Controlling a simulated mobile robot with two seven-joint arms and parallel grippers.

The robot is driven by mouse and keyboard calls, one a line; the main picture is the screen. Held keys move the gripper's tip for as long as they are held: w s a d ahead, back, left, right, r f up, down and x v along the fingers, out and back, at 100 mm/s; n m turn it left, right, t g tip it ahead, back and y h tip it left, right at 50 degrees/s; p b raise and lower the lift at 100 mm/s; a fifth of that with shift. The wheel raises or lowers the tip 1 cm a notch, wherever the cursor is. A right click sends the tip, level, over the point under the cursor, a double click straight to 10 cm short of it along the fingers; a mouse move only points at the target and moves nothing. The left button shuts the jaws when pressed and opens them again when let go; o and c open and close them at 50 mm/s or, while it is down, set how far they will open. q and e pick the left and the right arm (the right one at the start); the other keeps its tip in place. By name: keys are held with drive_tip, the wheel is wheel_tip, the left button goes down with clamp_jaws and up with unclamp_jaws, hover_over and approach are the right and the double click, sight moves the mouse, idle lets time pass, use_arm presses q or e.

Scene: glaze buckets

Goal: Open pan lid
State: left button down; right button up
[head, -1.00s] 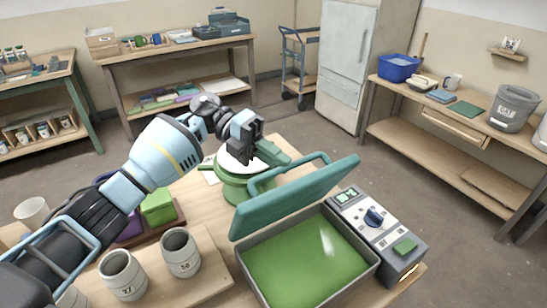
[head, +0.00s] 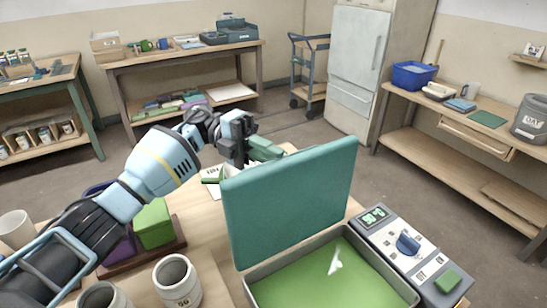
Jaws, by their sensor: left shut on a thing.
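The pan (head: 390,262) is a grey rectangular tub with green liquid inside, at the bottom centre of the head view. Its teal lid (head: 290,205) stands steeply raised at the pan's far edge, its broad flat underside facing me. My left gripper (head: 262,148) is behind the lid's upper left edge, shut on the lid's handle. My right gripper is not in view.
A control box with a blue knob (head: 408,243) stands right of the pan. Grey cups (head: 177,282) and a green block (head: 153,224) are at the left. The floor beyond the table is clear.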

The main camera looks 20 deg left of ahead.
use_arm(q)
drive_tip(key=shift+f, duration=0.8)
drive_tip(key=c, duration=1.5)
unclamp_jaws()
drive_tip(key=shift+o, duration=0.2)
drive_tip(key=shift+r, duration=0.15)
drive_tip(key=shift+r, duration=0.15)
drive_tip(key=s+d+r, duration=0.2)
drive_tip(key=s, duration=0.5)
drive_tip(key=s+d+r, duration=0.2)
drive_tip(key=s+r, duration=0.1)
drive_tip(key=s, duration=0.5)
drive_tip(key=shift+s+d+b, duration=0.2)
drive_tip(key=shift+d+b, duration=0.1)
